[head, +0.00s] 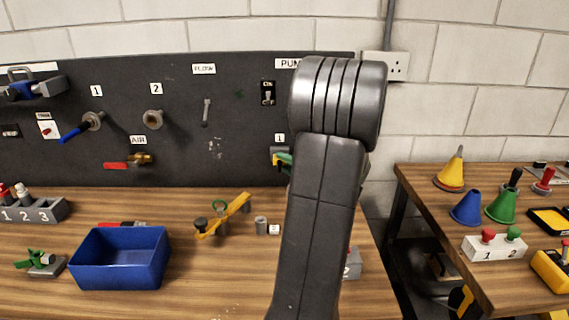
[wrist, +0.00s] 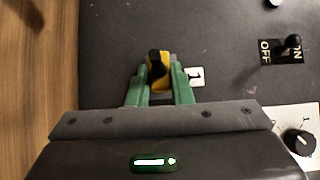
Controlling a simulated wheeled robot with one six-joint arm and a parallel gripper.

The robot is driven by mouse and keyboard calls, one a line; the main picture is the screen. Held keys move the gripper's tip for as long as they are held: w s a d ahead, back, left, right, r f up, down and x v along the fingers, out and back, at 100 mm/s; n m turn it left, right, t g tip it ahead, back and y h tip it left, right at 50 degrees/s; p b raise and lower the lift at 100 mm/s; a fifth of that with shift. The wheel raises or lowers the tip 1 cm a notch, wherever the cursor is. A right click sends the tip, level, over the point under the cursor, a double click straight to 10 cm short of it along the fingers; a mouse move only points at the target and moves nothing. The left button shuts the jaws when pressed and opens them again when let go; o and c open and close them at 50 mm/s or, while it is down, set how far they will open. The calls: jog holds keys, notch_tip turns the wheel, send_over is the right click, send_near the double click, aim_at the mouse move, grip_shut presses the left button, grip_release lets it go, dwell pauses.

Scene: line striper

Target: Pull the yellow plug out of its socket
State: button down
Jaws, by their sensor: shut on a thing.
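The yellow plug (wrist: 165,74) shows in the wrist view with a black end piece, between the two green fingers of my gripper (wrist: 159,84). The gripper is shut on it. A grey part, likely the socket, shows just behind the plug at the panel; how far the plug sits in it cannot be told.
The dark panel (head: 232,110) carries an ON/OFF switch (head: 268,93), a dial (wrist: 298,142) and several valves. On the bench below stand a blue bin (head: 120,258) and a yellow-handled part (head: 224,214). A second table (head: 430,182) with cones is at the right.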

jog(key=shift+s, duration=0.4)
jog(key=shift+s+b, duration=1.35)
jog(key=shift+s, duration=0.4)
